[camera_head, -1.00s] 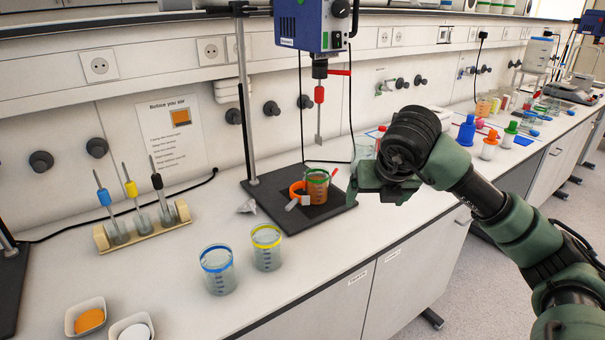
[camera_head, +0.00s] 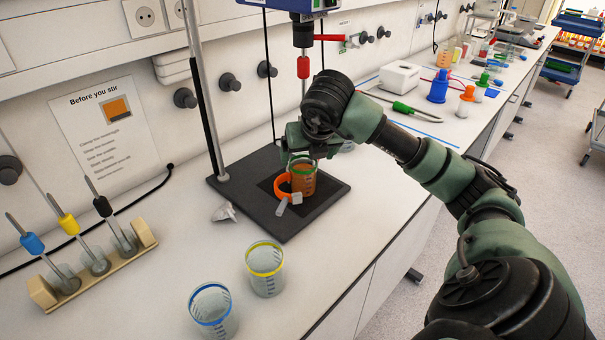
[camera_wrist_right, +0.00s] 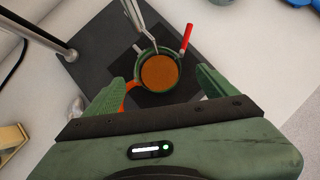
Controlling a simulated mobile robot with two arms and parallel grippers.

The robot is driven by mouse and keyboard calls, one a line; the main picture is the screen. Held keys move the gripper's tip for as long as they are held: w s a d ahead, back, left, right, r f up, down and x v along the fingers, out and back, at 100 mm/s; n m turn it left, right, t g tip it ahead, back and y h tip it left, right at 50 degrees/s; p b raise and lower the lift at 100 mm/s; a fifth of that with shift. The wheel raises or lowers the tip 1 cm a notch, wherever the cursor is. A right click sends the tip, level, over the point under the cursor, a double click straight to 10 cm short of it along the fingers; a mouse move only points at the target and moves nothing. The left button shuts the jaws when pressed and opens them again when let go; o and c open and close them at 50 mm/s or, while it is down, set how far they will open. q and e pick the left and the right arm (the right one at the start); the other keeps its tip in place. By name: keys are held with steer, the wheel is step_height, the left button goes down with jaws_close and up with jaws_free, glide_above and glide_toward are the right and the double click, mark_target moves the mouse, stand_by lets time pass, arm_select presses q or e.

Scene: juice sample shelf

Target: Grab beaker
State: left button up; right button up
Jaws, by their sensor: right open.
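A beaker with a green rim and orange contents (camera_head: 303,180) stands on the dark base plate of the stirrer stand (camera_head: 255,205). An orange clamp ring (camera_head: 283,188) sits against its side. My right gripper (camera_head: 305,150) is over the beaker, pointing down. In the right wrist view the two green fingers (camera_wrist_right: 164,78) are apart, one to each side of the beaker (camera_wrist_right: 158,74). They are not closed on it; whether either touches it I cannot tell. My left gripper is out of view.
The stirrer's rod and red-tipped chuck (camera_head: 303,68) hang just behind my right gripper. A yellow-banded beaker (camera_head: 265,282) and a blue-banded beaker (camera_head: 214,322) stand at the front. A rack with several stirrers (camera_head: 100,270) is at left. A green-handled tool (camera_head: 405,108) lies at right.

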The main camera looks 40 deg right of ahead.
mark_target(306, 159)
steer(key=x, duration=0.3)
steer(key=shift+w+f+p, duration=0.25)
steer(key=shift+p, duration=0.05)
jaws_close()
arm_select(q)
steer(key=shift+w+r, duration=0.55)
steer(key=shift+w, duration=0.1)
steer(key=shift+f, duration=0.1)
arm_select(e)
steer(key=shift+s+r, duration=0.1)
steer(key=shift+r, duration=0.05)
